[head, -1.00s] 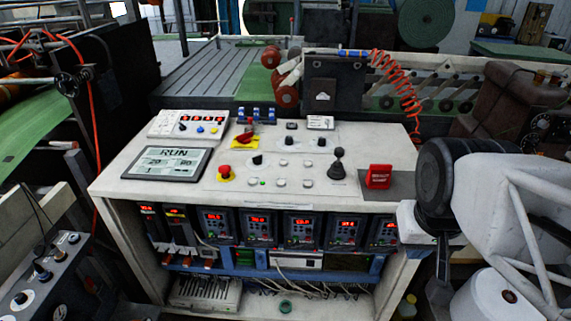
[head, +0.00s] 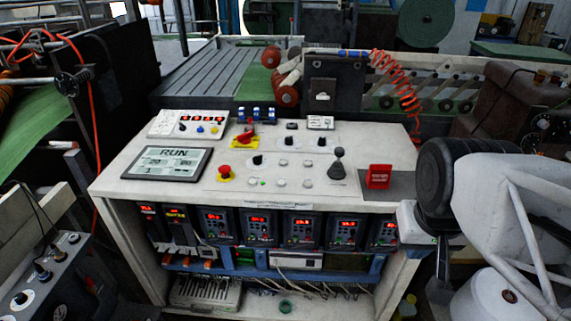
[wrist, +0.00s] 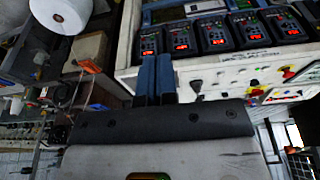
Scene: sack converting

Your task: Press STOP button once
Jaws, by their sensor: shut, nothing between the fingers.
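A red switch (head: 244,137) on a yellow plate is further back. I cannot read a STOP label on either. My gripper's blue fingers (wrist: 155,62) are together and empty in the wrist view, beside the console's front drive displays. In the head view my arm is at the right, clear of the buttons; its fingers are hard to make out there.
The RUN screen (head: 167,163) lies at the console's left. A black joystick (head: 338,166) and a red box (head: 378,177) stand to the right. Several knobs and small buttons fill the middle. Drives with red displays (head: 258,229) sit below the top. A coiled orange hose (head: 397,75) hangs behind.

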